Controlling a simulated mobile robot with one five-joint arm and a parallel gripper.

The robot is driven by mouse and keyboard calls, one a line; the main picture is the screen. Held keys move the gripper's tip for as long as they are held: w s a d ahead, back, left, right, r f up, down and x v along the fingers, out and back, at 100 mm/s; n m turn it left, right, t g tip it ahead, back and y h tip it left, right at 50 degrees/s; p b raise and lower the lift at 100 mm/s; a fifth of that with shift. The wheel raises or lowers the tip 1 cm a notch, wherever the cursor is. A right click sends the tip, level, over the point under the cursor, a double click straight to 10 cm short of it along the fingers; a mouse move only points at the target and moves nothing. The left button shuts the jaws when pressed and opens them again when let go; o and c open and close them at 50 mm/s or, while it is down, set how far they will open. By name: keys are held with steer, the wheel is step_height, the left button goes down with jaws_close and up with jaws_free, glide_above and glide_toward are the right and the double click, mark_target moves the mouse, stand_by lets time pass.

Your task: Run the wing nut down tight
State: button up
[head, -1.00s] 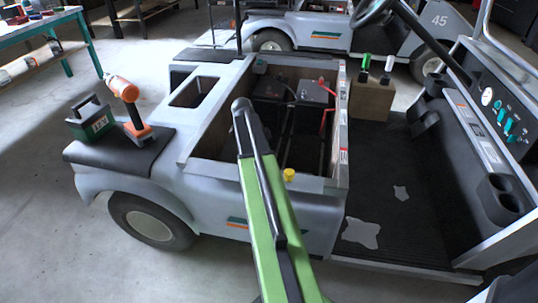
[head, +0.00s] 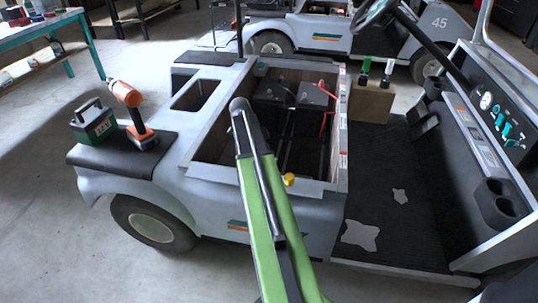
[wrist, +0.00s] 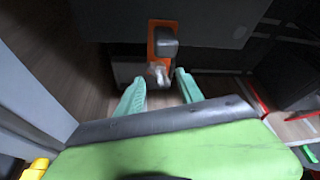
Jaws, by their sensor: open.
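In the wrist view, a small pale metal piece that looks like the wing nut (wrist: 159,72) sits below a grey block on an orange plate (wrist: 163,42). My gripper (wrist: 160,79) has two teal fingers, spread apart on either side of the nut. Whether either finger touches it is unclear. In the head view, my green arm reaches over the cart's open battery bay (head: 220,135); my gripper and the nut are hidden there behind the arm and bay.
Dark batteries (head: 311,94) with red cables stand at the bay's back. A yellow knob (head: 289,180) is on the near wall. A drill (head: 133,108) and green box (head: 93,124) stand on the left deck. A wooden block (head: 371,102) holds two bottle-like tools.

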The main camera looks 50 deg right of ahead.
steer(key=p+v, duration=1.2)
steer(key=v, duration=0.3)
steer(key=shift+p, duration=0.3)
steer(key=shift+d, duration=0.1)
